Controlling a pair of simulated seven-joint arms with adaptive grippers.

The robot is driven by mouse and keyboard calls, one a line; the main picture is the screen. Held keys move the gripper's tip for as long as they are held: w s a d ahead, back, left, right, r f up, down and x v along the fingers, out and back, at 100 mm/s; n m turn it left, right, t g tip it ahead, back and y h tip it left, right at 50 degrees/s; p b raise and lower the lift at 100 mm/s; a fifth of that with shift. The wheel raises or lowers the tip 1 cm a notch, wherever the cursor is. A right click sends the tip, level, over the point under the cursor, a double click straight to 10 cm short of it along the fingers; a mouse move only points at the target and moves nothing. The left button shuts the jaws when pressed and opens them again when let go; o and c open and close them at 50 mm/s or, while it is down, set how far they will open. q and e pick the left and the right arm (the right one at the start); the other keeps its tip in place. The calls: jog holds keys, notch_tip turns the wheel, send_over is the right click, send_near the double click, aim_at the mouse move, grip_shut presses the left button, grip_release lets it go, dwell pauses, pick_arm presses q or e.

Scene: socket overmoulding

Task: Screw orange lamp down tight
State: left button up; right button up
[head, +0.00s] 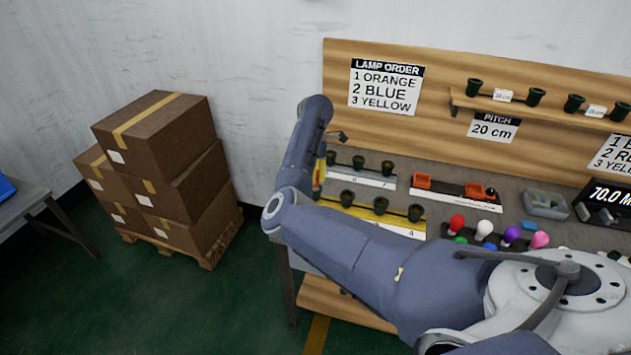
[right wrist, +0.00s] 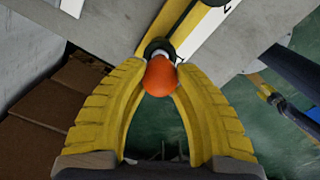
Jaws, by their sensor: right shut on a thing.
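In the right wrist view, the orange lamp (right wrist: 160,77) sits between the two yellow fingertips of my right gripper (right wrist: 160,85), which is shut on it. The lamp's pale base points at a dark socket (right wrist: 157,46) at the end of a white and yellow strip. Lamp and socket line up closely, but I cannot tell how deep the base sits. In the head view, my right gripper (head: 318,178) is small, at the left end of the yellow socket strip (head: 385,225). There it hides the end socket. My left gripper is not clearly seen in either view.
Several dark sockets stand along the strips on the bench. My right arm covers the bench front. Stacked boxes (head: 165,170) stand clear at left.

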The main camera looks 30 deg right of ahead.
jog(key=m, duration=0.4)
jog(key=shift+m, duration=0.9)
jog(key=shift+f+m, duration=0.1)
jog(key=shift+m, duration=1.6)
jog(key=shift+m, duration=2.2)
